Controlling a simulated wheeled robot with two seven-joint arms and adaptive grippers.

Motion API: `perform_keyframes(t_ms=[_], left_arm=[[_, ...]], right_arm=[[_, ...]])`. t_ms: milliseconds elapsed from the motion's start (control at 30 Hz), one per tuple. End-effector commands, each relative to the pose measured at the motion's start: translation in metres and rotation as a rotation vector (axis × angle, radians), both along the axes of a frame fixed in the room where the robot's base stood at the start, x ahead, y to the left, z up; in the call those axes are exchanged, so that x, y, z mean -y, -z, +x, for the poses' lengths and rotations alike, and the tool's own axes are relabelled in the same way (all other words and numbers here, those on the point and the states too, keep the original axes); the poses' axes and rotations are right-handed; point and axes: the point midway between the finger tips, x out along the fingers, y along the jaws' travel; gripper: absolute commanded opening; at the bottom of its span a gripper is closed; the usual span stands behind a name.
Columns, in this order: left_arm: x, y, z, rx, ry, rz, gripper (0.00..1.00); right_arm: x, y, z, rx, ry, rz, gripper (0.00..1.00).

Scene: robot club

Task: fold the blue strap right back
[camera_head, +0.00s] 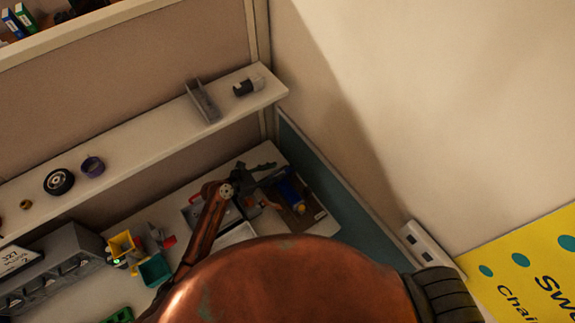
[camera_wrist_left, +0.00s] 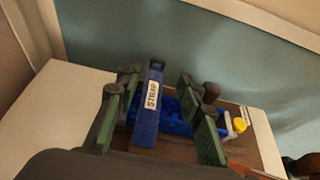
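The blue strap (camera_wrist_left: 149,108), with a white label reading "STRAP", stands up in the left wrist view above a brown board (camera_wrist_left: 262,125). A blue body (camera_wrist_left: 182,124) with a yellow end piece (camera_wrist_left: 240,125) lies beside it on the board. My left gripper (camera_wrist_left: 158,118) has its green-padded fingers wide apart, with the strap between them, nearer the left finger. I see no clear contact with it. In the head view my left gripper (camera_head: 262,176) is over the desk's far right corner, beside the blue item (camera_head: 288,189). My right gripper is out of view.
A wall shelf (camera_head: 130,140) above the desk holds a grey channel (camera_head: 203,101), a wheel (camera_head: 59,181) and a purple ring (camera_head: 93,166). Yellow (camera_head: 123,247) and teal bins (camera_head: 155,269) stand on the desk's left. A teal panel (camera_head: 330,190) borders the right side.

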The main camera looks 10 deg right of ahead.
Motion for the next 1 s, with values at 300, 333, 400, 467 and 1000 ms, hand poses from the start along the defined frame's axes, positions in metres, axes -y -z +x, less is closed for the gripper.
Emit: perform_keyframes(t_ms=[300, 333, 400, 467, 1000], left_arm=[[0.027, 0.016, 0.011, -0.002, -0.001, -0.001, 0.35], [0.031, 0.018, 0.013, -0.002, -0.002, -0.002, 0.35], [0.04, 0.023, 0.017, -0.002, -0.001, -0.001, 0.35], [0.047, 0.027, 0.02, -0.002, -0.002, 0.0, 0.35], [0.066, 0.035, 0.027, 0.0, -0.002, 0.0, 0.33]], right_arm=[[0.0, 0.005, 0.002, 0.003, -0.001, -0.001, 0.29], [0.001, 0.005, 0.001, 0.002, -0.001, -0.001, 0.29], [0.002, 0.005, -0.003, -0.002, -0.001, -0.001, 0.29], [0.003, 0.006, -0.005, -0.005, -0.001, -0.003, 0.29], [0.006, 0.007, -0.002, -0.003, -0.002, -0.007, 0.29]])
